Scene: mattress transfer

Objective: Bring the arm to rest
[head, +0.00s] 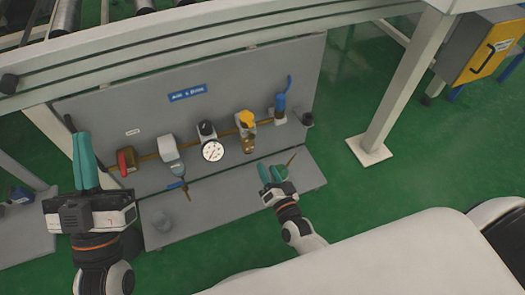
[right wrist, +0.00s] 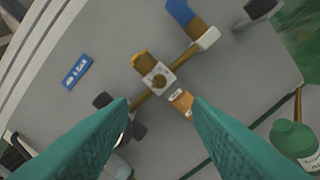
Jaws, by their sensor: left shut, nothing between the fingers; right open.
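My left gripper (head: 86,165) is shut and empty, raised at the left of the head view with its green fingers pointing up. My right gripper (head: 270,173) is open and empty, in front of the grey panel over the lower grey shelf. In the right wrist view its two green fingers (right wrist: 160,125) stand wide apart. Between and beyond them is a square fitting with a yellow top and a brass lower part (right wrist: 160,77); the fingers do not visibly touch it.
The grey panel (head: 300,75) carries a pipe with a red valve (head: 126,160), a gauge (head: 213,151), a yellow-topped fitting (head: 247,125) and a blue-handled valve (head: 281,104). A white post (head: 395,95) and yellow cabinet (head: 490,50) stand right. Green floor (head: 345,190) is clear.

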